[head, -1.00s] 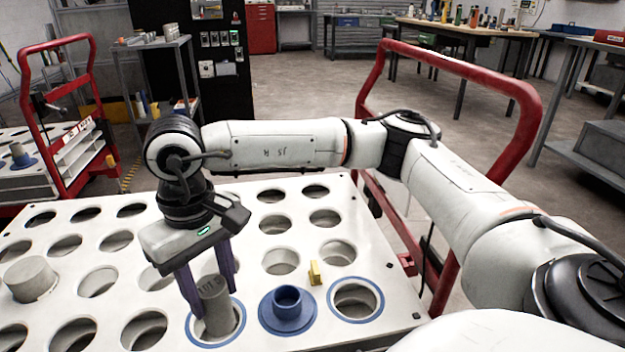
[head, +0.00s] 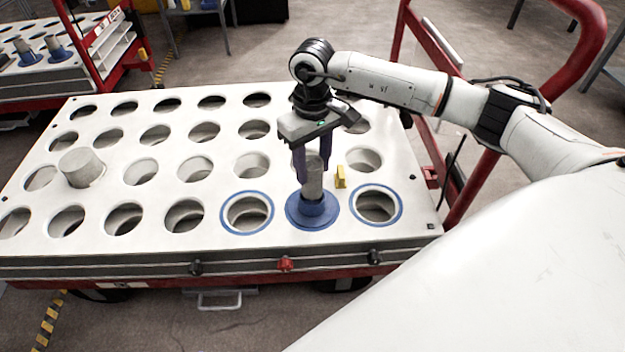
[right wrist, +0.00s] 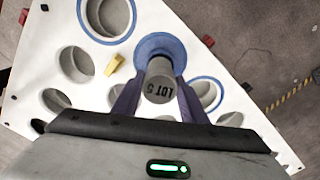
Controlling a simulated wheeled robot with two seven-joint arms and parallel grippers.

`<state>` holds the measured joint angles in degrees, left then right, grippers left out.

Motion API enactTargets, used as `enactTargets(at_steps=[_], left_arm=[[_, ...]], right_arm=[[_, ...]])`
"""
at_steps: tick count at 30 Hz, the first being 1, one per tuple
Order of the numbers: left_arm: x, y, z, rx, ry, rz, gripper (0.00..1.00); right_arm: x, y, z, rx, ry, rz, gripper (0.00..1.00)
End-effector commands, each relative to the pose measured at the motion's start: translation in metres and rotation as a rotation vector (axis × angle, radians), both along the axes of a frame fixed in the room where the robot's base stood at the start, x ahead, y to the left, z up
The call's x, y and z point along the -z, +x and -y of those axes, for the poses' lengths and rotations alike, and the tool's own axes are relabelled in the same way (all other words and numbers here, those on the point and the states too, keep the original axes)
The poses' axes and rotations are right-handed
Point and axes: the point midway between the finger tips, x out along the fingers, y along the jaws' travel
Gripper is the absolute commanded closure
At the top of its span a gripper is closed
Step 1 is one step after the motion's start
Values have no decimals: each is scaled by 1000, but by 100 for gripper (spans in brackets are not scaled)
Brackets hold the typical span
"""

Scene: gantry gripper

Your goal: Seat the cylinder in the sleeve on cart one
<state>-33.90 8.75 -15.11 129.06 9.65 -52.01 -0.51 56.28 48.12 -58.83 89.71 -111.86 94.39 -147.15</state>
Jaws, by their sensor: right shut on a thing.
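My right gripper (head: 313,176) is shut on a grey cylinder (head: 313,188) and holds it upright. The cylinder is over the blue flanged sleeve (head: 312,219) on the white perforated top of the near cart (head: 115,240). Its lower end meets the sleeve's collar in the head view; I cannot tell how far it is inside. The fingers flank the cylinder. My left gripper is not in view.
Blue-ringed empty holes lie left (head: 247,212) and right (head: 376,205) of the sleeve. A small yellow block (head: 340,177) stands close behind it. Another grey cylinder (head: 82,167) stands at the left. A second cart (head: 45,75) with blue sleeves is at the back left.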

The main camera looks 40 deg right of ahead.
Motion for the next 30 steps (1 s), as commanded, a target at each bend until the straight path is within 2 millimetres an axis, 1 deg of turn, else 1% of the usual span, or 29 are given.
enactTargets(at_steps=[6,10,12,20,24,25,27,28,30], left_arm=[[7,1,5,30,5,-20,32],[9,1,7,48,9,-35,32],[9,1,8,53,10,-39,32],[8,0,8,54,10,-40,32],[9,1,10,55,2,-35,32],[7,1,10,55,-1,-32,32],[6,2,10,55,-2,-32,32],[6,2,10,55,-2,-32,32],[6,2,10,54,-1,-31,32]], right_arm=[[34,0,-1,0,1,1,98],[50,1,-1,0,2,3,98],[54,1,-1,0,1,4,98],[54,1,-1,0,2,4,98],[58,1,-1,0,1,4,98],[58,0,-1,0,1,2,58],[58,0,-1,0,1,2,46],[58,0,-1,0,1,2,43],[58,0,-1,0,1,1,43]])
